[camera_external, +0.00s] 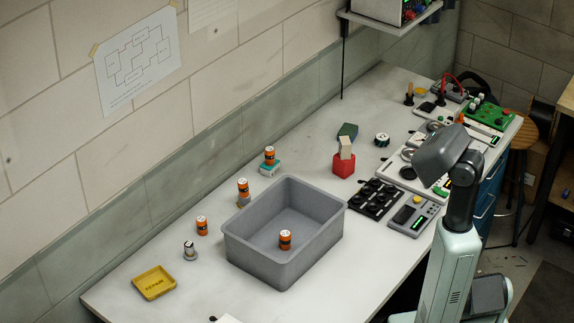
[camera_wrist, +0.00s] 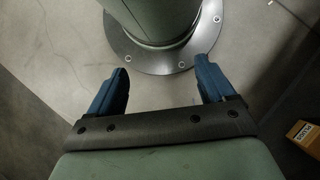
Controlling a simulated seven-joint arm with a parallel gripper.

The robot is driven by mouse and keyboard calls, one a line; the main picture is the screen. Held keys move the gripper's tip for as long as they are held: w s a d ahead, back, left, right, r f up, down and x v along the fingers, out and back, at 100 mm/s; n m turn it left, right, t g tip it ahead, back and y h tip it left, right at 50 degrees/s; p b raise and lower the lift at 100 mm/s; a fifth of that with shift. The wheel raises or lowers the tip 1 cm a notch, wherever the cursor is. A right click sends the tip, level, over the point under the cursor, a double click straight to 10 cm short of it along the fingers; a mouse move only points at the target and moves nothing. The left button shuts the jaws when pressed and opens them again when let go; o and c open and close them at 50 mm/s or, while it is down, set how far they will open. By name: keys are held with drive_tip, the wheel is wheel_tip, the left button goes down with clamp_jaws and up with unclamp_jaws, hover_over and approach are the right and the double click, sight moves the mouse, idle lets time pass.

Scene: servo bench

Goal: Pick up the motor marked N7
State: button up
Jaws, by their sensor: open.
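One motor (camera_external: 285,240) stands inside the grey bin (camera_external: 257,259). One motor (camera_external: 202,226) stands on the bench left of the bin. Another motor (camera_external: 243,188) stands on a small support behind the bin, and another motor (camera_external: 270,155) on a teal-white block. My gripper (camera_wrist: 163,66) is open and empty in the wrist view, over my own base, far from the motors. Its fingers cannot be made out in the external view.
A yellow tray (camera_external: 154,283) and a small silver part (camera_external: 190,251) are at front left. A red block (camera_external: 344,165), black knob panel (camera_external: 375,199) and grey device (camera_external: 413,214) stand right of the bin. A shelf (camera_external: 390,17) overhangs the back. An orange box (camera_wrist: 304,138) lies on the floor.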

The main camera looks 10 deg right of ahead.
drive_tip(key=c, duration=0.5)
drive_tip(key=shift+o, duration=0.2)
